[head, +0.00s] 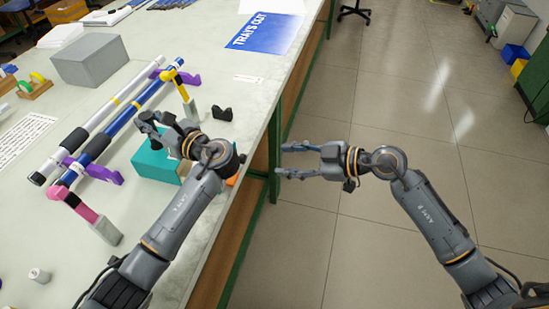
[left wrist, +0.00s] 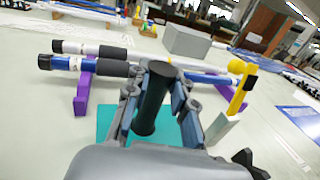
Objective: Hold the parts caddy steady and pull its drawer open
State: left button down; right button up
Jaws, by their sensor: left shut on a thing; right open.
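The teal parts caddy (head: 150,164) stands on the white table near its right edge, partly hidden under my left arm. In the left wrist view its teal top (left wrist: 108,122) shows below a dark upright post (left wrist: 152,100). My left gripper (head: 152,124) is over the caddy. Its fingers (left wrist: 157,105) are shut on that post, one on each side. A small orange part (head: 234,179) shows beside my left wrist at the table's edge; I cannot tell whether it belongs to the drawer. My right gripper (head: 284,161) is open and empty, beyond the table edge above the floor.
White and blue rods (head: 115,121) lie on purple supports left of the caddy. A yellow-topped clamp (head: 185,92), a pink clamp (head: 82,208) and a black block (head: 222,113) stand close by. A grey box (head: 90,61) is farther back. The floor (head: 330,240) around my right gripper is clear.

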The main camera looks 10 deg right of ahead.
dwell(0.4)
pick_arm(q)
jog(key=c, duration=1.1)
grip_release()
jog(key=shift+o, duration=0.2)
